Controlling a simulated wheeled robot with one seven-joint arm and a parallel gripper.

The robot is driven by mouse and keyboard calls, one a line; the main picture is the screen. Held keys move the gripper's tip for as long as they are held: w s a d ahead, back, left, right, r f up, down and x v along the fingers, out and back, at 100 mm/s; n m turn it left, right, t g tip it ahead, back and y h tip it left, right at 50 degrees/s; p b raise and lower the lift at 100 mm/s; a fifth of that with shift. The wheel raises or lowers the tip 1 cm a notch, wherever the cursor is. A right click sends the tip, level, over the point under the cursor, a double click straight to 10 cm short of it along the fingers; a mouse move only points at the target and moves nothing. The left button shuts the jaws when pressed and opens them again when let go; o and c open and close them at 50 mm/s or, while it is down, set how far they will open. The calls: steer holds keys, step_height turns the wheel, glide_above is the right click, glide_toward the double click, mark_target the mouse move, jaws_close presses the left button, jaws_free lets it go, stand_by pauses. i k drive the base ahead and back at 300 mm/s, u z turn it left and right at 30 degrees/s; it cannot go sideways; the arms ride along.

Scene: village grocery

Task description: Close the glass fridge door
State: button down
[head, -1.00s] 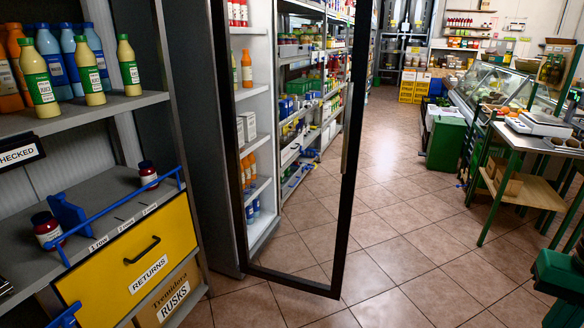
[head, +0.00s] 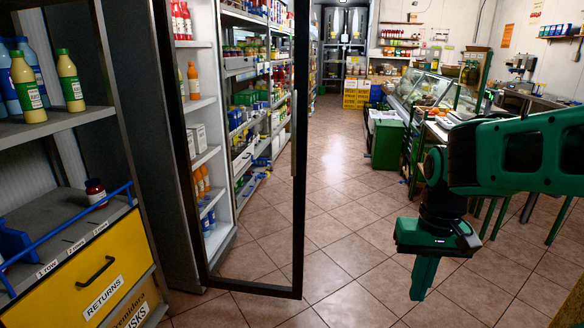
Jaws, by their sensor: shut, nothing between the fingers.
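The glass fridge door (head: 299,150) stands open in the head view, its dark frame jutting out toward me from the fridge at the left. A light vertical handle (head: 293,133) runs along its free right edge. Through the glass and beside it I see the fridge's white shelves (head: 204,157) with bottles and cartons. My gripper (head: 422,296) is at the right, pointing down over the tiled floor. It is shut and empty, well to the right of the door and not touching it.
A grey shelf unit with bottles and a yellow RETURNS drawer (head: 92,288) stands at the near left. Stocked shelves line the left behind the door. A green bin (head: 387,143), glass counter (head: 428,98) and tables are at the right. The tiled floor (head: 345,225) between is clear.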

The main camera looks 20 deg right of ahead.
mark_target(162, 9)
steer(key=u, duration=0.05)
steer(key=i, duration=1)
steer(key=z, duration=0.05)
